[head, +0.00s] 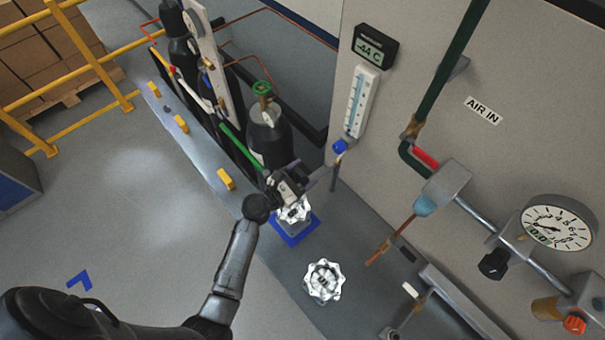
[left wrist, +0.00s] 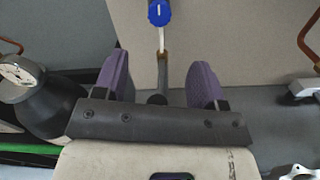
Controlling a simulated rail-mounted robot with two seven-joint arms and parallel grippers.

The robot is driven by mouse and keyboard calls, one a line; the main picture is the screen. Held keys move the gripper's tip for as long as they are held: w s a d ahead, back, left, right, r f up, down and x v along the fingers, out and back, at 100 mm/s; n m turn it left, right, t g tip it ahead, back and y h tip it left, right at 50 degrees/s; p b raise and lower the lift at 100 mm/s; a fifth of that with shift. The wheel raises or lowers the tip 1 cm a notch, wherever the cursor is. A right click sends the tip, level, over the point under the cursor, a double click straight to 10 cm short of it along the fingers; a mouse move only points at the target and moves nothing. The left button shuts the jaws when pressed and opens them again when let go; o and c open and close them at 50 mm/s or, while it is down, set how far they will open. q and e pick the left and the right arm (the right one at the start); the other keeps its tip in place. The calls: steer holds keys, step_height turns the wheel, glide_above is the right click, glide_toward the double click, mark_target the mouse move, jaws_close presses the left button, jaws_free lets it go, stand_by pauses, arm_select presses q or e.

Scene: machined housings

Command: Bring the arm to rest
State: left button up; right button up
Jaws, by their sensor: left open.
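My left arm comes in from the lower left in the head view. Its gripper (head: 318,177) hangs over a silvery machined housing (head: 293,213) and partly hides it. This housing is on a stand with a blue base (head: 297,235). In the left wrist view the two purple fingers of my left gripper (left wrist: 160,82) are apart with nothing held between them. A second silvery housing (head: 325,281) with a scalloped rim sits on the grey surface nearer the front. A housing edge (left wrist: 296,171) shows at the lower right of the left wrist view. My right gripper is not in view.
A dark gas cylinder (head: 268,138) with a green valve stands just behind the gripper. A blue-handled valve (head: 340,147) is close on its right, and shows ahead in the wrist view (left wrist: 160,13). Pipes and a pressure gauge (head: 557,223) fill the right. Open floor (head: 140,190) lies left.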

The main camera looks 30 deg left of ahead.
arm_select(q)
steer(key=shift+m, duration=0.3)
steer(key=s+d+r+m+g+h, duration=0.1)
steer(key=s+d+m+g, duration=0.2)
steer(key=m, duration=1)
steer(key=s+d+m+g, duration=0.25)
steer(key=m+g, duration=0.35)
steer(key=m, duration=0.6)
steer(key=s+a+r+m+g+y+p, duration=0.1)
steer(key=s+a+r+m+y+p, duration=0.15)
steer(key=s, duration=0.45)
steer(key=s+a+r+m+g+y+p, duration=0.1)
steer(key=s+a+r+m+y, duration=0.15)
steer(key=s, duration=0.45)
steer(key=s+d+f+m+g+p, duration=0.1)
steer(key=s+f+g+p, duration=0.1)
steer(key=s, duration=0.9)
steer(key=shift+d+f+g+y+p, duration=0.2)
steer(key=shift+f+g+y+p, duration=0.1)
steer(key=shift+g+y, duration=0.1)
